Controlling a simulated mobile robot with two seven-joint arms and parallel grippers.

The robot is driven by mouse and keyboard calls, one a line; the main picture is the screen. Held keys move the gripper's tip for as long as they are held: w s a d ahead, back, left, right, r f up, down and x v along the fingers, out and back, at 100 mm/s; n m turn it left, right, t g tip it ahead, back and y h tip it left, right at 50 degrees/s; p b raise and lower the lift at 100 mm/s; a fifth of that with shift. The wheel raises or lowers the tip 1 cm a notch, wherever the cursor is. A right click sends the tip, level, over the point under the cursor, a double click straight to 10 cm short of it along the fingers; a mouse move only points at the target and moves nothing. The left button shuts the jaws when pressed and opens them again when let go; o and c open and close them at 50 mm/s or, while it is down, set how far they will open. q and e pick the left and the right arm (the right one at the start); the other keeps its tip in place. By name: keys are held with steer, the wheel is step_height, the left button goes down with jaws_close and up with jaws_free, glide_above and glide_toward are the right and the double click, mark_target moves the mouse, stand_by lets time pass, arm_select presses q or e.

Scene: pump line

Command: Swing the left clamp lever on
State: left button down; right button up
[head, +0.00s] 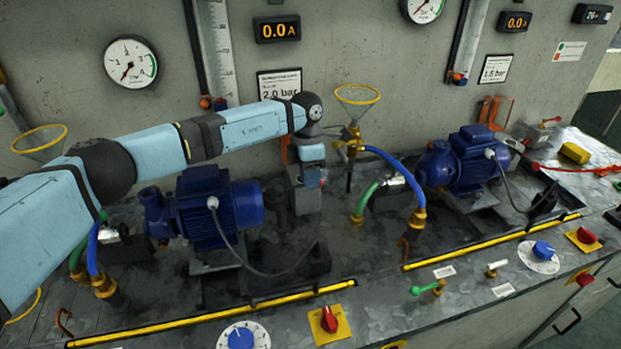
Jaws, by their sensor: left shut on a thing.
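My left arm reaches in from the left, over the left blue pump (205,208). My left gripper (312,180) points down behind and to the right of that pump, beside a grey block (303,200). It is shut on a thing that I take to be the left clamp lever. The arm and gripper hide most of this clamp; an orange part of it (285,150) shows just left of the gripper. Behind the right blue pump (462,162) stand similar orange clamp parts (490,110). My right gripper is not in view.
A brass fitting with a yellow-rimmed funnel (357,95) and a blue hose (395,165) stand close to the right of the gripper. The grey wall rises behind. Yellow strips (215,315), a red switch (329,320) and a blue knob (241,337) lie along the front.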

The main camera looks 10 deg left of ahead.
arm_select(q)
steer(key=shift+w, duration=0.1)
stand_by(0.3)
steer(key=c, duration=1.2)
jaws_free()
steer(key=shift+a, duration=0.1)
step_height(320, 180, up, 20)
steer(key=shift+p, duration=0.4)
